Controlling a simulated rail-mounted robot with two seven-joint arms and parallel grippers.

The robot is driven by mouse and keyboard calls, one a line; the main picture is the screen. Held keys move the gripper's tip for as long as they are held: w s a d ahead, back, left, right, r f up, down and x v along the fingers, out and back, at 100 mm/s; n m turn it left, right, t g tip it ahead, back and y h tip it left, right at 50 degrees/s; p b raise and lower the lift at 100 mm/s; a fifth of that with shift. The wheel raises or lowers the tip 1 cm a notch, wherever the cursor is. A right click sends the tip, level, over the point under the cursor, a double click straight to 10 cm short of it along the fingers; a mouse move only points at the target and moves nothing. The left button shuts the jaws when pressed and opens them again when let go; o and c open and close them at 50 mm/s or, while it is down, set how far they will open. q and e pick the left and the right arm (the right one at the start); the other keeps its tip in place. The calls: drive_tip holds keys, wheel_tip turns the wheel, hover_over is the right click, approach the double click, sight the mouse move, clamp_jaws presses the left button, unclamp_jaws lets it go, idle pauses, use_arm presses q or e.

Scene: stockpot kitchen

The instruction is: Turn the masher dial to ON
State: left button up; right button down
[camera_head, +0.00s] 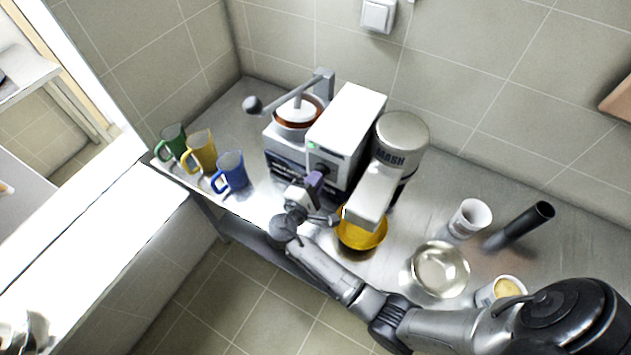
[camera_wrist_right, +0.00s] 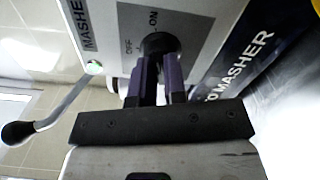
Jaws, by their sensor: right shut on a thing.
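The masher (camera_head: 350,115) is a white and grey box at the back of the steel counter, with an orange-rimmed hopper and a lever on its left. In the right wrist view its panel (camera_wrist_right: 195,25) shows ON above the dial and OFF to the left. The black masher dial (camera_wrist_right: 158,42) lies between the purple fingers of my right gripper (camera_wrist_right: 160,62), which is shut on it. A green light (camera_wrist_right: 95,67) glows on the panel. I cannot make out the dial's pointer. In the head view my right gripper (camera_head: 314,182) is at the masher's front. My left gripper is not in view.
A grey MASH unit (camera_head: 402,135) stands right of the masher, with a yellow bowl (camera_head: 362,236) under it. Green, yellow and blue mugs (camera_head: 232,172) stand at left. A metal bowl (camera_head: 440,268), white cup (camera_head: 470,217) and black cylinder (camera_head: 523,226) are at right.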

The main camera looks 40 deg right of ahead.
idle(0.4)
drive_tip(key=c, duration=1.2)
unclamp_jaws()
drive_tip(key=shift+o, duration=0.2)
drive_tip(key=b+v, duration=0.1)
drive_tip(key=v, duration=0.6)
drive_tip(key=shift+a, duration=0.3)
drive_tip(key=shift+m, duration=0.3)
